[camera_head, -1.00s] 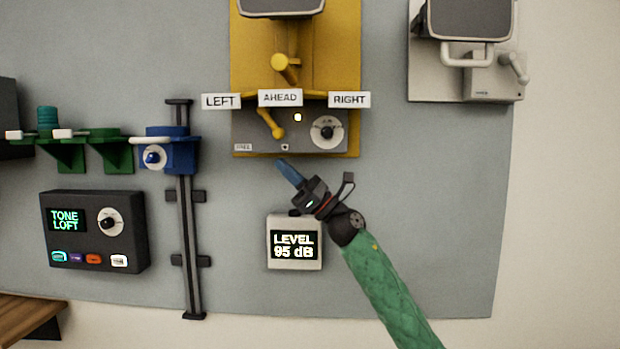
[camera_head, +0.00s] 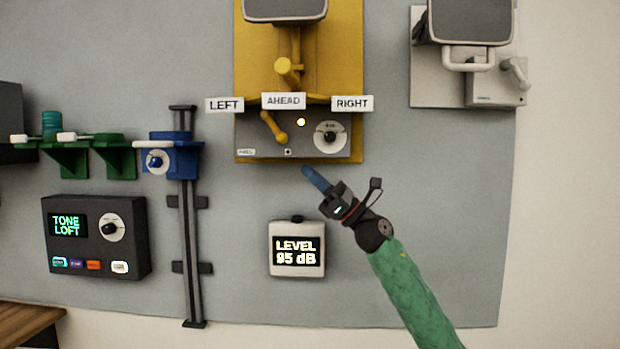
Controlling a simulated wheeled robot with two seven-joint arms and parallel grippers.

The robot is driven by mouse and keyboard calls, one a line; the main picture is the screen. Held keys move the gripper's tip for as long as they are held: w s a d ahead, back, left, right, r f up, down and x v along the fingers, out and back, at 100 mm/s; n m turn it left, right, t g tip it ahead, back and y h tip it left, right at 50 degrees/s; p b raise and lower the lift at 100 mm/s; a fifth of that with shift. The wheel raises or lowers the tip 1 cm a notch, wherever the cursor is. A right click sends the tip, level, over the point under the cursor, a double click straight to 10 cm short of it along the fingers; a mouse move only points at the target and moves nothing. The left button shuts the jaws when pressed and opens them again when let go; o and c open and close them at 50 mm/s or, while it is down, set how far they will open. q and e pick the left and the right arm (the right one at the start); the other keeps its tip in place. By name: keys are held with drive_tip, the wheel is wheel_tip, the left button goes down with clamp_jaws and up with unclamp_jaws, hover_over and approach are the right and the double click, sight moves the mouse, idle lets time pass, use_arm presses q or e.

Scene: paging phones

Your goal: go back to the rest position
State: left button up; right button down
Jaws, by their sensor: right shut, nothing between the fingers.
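My right gripper (camera_head: 316,179) is at the lower edge of the yellow phone station, in front of the grey wall panel. It is shut, with its blue fingertips together and nothing in them. My green right arm comes in from the bottom right. The yellow station (camera_head: 356,60) has a grey control box (camera_head: 262,145) with a yellow lever tilted to the upper left, a lit lamp and a round dial (camera_head: 330,137). A level meter (camera_head: 297,252) reading "LEVEL 95 dB" is below and left of the gripper. My left gripper is not in view.
A blue slider (camera_head: 183,160) sits on a vertical rail (camera_head: 188,240). Left of it are green brackets (camera_head: 115,160) and a dark tone box (camera_head: 130,255) reading "TONE LOFT". A white station (camera_head: 425,80) is at the upper right. A wooden surface (camera_head: 22,325) shows at the lower left.

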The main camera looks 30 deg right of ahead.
drive_tip(key=w+a+f+m+t+h, duration=0.1)
drive_tip(key=a+f+m+t+h, duration=0.1)
drive_tip(key=f+m+h, duration=1.35)
drive_tip(key=a+f+m+t+h, duration=0.2)
drive_tip(key=f+m+h, duration=0.6)
drive_tip(key=f+m, duration=1.3)
drive_tip(key=s+a+f+m+g, duration=0.2)
drive_tip(key=s+a+f+g, duration=0.15)
drive_tip(key=s+f, duration=0.55)
drive_tip(key=s+a+f+m+g+y, duration=0.1)
drive_tip(key=s+a+f+m+g, duration=0.2)
drive_tip(key=f, duration=0.9)
drive_tip(key=s+a+f+m+g, duration=0.1)
drive_tip(key=s+a+f+g, duration=0.3)
drive_tip(key=s+f, duration=0.55)
drive_tip(key=s+a+f+m+g+y, duration=0.1)
drive_tip(key=s+a+f+g, duration=0.2)
drive_tip(key=s, duration=0.4)
drive_tip(key=s+a+f+m+g+y, duration=0.1)
drive_tip(key=s+a+f+g, duration=0.2)
drive_tip(key=s, duration=0.4)
drive_tip(key=s+a+f+m+g+y, duration=0.1)
drive_tip(key=s+a+f+g, duration=0.2)
drive_tip(key=s, duration=0.3)
drive_tip(key=shift+s, duration=0.4)
